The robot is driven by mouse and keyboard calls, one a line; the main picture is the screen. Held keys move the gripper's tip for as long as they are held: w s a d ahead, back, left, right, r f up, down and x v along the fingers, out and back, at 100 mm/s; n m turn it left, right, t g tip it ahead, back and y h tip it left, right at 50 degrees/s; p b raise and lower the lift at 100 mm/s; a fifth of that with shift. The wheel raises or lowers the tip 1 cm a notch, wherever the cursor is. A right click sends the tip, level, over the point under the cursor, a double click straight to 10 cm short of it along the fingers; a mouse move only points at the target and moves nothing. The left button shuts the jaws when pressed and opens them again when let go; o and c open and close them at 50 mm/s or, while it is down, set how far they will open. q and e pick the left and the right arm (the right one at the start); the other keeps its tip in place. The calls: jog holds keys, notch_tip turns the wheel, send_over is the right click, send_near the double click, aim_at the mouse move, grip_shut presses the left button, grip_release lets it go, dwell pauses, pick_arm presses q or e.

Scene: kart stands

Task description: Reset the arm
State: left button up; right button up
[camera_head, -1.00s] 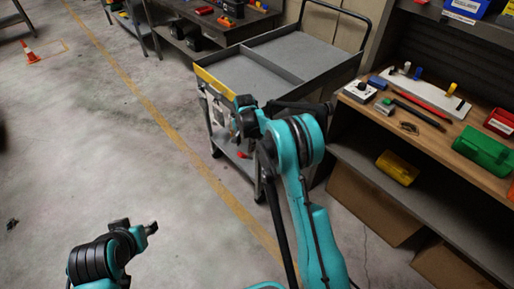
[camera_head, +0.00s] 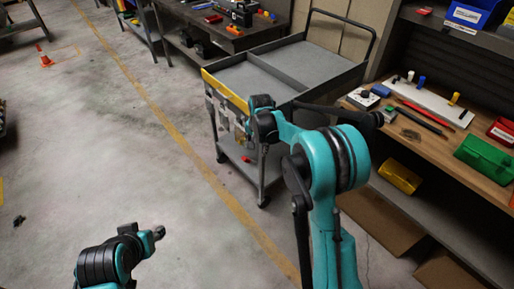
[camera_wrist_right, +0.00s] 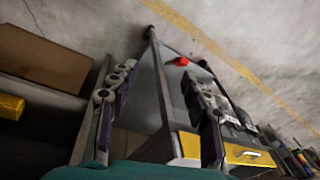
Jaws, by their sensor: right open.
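My right arm (camera_head: 325,160), teal and black, reaches up from the bottom of the head view and bends left. Its gripper (camera_head: 238,126) is beside the near, yellow-edged end of the grey cart (camera_head: 290,78). In the right wrist view the two fingers of this gripper (camera_wrist_right: 160,75) stand wide apart with nothing between them. The cart's lower shelf shows beyond the fingers. Part of my left arm (camera_head: 105,262) shows at the bottom left of the head view, over bare floor. No left fingers can be made out.
A wooden workbench (camera_head: 455,150) with tools and a green bin (camera_head: 484,158) stands close on the right. A red item (camera_head: 246,159) lies on the cart's lower shelf. A dark table (camera_head: 205,38) is behind. The left floor is mostly clear.

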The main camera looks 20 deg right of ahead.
jog(key=s+r+n+t, duration=0.2)
jog(key=s+r+n, duration=0.2)
jog(key=s+r, duration=1)
jog(key=s+f+n+t, duration=0.1)
jog(key=s+n, duration=0.1)
jog(key=s, duration=0.6)
jog(key=s+a+f+n+t, duration=0.1)
jog(key=s+f+n, duration=0.1)
jog(key=s, duration=0.7)
jog(key=shift+s+n+t, duration=0.2)
jog(key=shift+n+t, duration=0.2)
jog(key=shift+n, duration=0.2)
pick_arm(q)
jog(key=shift+c, duration=0.3)
pick_arm(e)
jog(key=shift+a+f, duration=0.1)
